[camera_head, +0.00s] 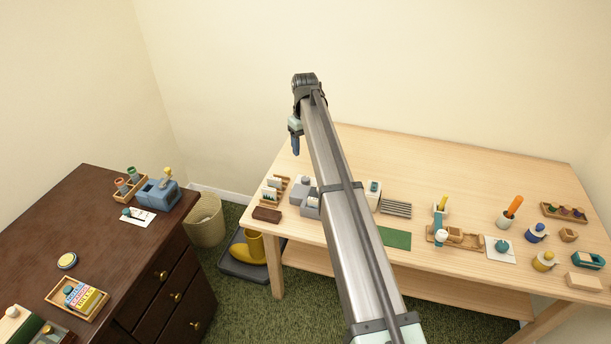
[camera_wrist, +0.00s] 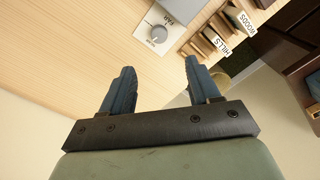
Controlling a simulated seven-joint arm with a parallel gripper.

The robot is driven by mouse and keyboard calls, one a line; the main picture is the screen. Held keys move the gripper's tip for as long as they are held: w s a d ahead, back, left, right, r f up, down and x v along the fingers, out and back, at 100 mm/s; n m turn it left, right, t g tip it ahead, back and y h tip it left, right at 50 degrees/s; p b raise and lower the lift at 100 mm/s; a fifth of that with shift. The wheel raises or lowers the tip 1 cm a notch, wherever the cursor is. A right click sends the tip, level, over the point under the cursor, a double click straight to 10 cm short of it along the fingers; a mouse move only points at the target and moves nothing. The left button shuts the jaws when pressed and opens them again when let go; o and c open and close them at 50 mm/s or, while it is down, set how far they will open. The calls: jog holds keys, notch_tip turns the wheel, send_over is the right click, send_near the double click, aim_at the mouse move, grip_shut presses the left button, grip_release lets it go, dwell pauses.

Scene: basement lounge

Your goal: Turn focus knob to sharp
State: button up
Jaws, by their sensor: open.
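A dark grey round knob (camera_wrist: 158,33) sits on a pale dial plate (camera_wrist: 146,47) in the wrist view. The plate is at one end of a grey device (camera_wrist: 180,10) that carries printed lettering, too small to read surely. In the head view, grey boxes (camera_head: 301,187) stand near the left end of the light wooden table, beneath my arm's end. My gripper (camera_wrist: 158,78) is open and empty, its two blue fingers spread apart. The knob lies beyond the fingertips, between their lines, and nothing touches it. The gripper also shows in the head view (camera_head: 296,146), above the table's left back part.
A wooden card rack (camera_wrist: 213,38) with labels reading HILLS and WOODS stands close beside the device. The light table (camera_head: 390,160) has clear room at the back; several small items stand along its front. A dark dresser (camera_head: 60,215) is at left, with a wicker basket (camera_head: 206,225) between.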

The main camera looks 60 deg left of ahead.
aim_at(305, 178)
notch_tip(305, 178, down, 13)
jog(key=shift+f, duration=0.2)
dwell(0.4)
jog(key=shift+c, duration=0.2)
jog(key=c, duration=1)
jog(key=shift+m, duration=0.4)
jog(key=m, duration=1)
jog(key=shift+m, duration=1.9)
